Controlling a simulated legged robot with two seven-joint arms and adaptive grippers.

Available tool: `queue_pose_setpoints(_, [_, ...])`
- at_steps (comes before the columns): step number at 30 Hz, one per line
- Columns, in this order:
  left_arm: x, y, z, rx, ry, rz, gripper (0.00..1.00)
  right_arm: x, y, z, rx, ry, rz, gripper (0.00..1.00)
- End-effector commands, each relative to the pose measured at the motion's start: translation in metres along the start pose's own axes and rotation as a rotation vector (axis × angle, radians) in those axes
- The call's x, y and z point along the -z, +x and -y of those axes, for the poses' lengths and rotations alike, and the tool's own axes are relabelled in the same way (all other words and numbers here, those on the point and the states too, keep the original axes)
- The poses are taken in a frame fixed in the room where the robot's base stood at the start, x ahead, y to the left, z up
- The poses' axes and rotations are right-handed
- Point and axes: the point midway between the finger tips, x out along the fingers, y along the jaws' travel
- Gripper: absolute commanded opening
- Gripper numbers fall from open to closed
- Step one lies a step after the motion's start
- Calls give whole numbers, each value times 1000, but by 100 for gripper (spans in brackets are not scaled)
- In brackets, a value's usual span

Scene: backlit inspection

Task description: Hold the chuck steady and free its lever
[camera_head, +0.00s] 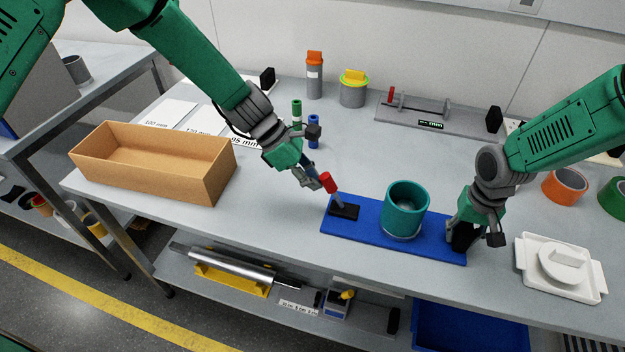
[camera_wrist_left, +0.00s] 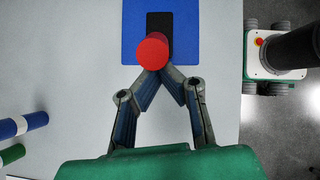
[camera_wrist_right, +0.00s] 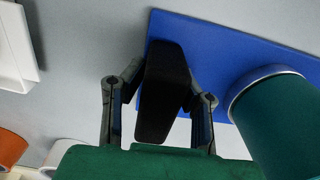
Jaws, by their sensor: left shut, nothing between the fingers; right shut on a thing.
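The chuck is a blue base plate (camera_head: 362,230) on the bench with a teal open cup (camera_head: 405,207) standing on it. Its lever, a grey stem with a red knob (camera_head: 327,182), rises from a black block (camera_head: 345,211) at the plate's left end. My left gripper (camera_head: 320,186) is shut and empty, its tips close beside the lever; in the left wrist view the red knob (camera_wrist_left: 152,54) sits just ahead of the tips. My right gripper (camera_head: 462,236) is shut on an upright black grip (camera_wrist_right: 164,95) at the plate's right end.
A cardboard box (camera_head: 205,175) stands at the left of the bench. A white lidded fixture (camera_head: 560,267) lies right of the plate. Orange (camera_head: 565,186) and green rings, a grey gauge (camera_head: 440,115) and containers stand further back. Bare bench lies between box and plate.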

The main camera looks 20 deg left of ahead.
Motion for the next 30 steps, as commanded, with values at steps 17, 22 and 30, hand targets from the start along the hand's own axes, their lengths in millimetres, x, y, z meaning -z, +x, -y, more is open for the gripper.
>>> queue_pose_setpoints(17, [-41,6,8,-32,11,-147,0,-2,2,0,-1,-1,4,0])
queue_pose_setpoints(22, [-56,13,11,-32,11,-146,0,-2,2,0,-2,-1,4,0])
queue_pose_setpoints(30, [-75,26,16,-31,10,-146,0,-2,2,0,-1,-1,4,0])
